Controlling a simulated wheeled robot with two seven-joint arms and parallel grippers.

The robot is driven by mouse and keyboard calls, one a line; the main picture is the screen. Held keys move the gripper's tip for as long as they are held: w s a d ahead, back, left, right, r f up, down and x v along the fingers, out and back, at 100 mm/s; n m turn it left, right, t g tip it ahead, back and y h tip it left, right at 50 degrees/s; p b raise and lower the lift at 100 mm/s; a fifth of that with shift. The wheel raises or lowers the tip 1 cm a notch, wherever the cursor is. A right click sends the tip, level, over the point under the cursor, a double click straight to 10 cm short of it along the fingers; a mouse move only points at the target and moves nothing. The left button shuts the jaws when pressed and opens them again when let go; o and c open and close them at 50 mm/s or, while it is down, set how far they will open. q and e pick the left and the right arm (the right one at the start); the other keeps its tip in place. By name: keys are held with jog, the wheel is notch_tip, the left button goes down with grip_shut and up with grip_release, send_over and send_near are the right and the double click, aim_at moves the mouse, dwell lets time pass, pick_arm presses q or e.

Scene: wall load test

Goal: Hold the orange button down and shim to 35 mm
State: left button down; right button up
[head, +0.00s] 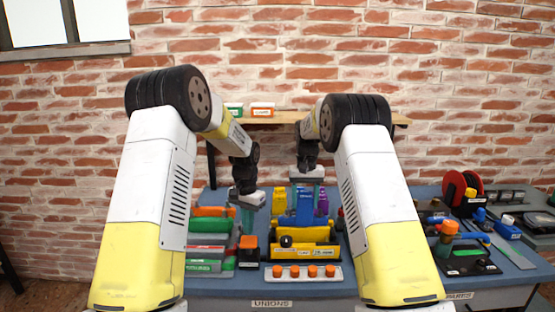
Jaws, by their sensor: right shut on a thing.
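The orange button (248,242) tops a small black box at the left of the bench's middle. My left gripper (248,230) points down right over it; its fingertips look close to or on the button, and contact is unclear. A yellow device (300,254) with a black knob and a small label sits to the right; I cannot read the label surely. My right gripper (306,188) points down above the device, shut on a blue piece (305,210) that stands upright at the device's back. Its lower end and the fingertips are partly hidden.
A row of orange knobs on a grey strip (328,281) lies in front. Green and grey blocks (207,240) stack at left. Yellow and purple bottles (323,203) stand behind. Tools and a red reel (462,187) crowd the right. A shelf (385,117) holds two small boxes.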

aim_at(249, 241)
pick_arm(q)
jog(key=shift+f, duration=0.9)
jog(key=shift+f, duration=0.2)
dwell(1.3)
jog(key=shift+f, duration=1.85)
pick_arm(e)
jog(key=shift+f, duration=0.2)
pick_arm(q)
jog(key=shift+s, duration=0.1)
pick_arm(e)
jog(key=shift+f, duration=1.1)
jog(key=shift+f, duration=0.35)
jog(key=shift+f, duration=1.25)
jog(key=shift+f, duration=0.35)
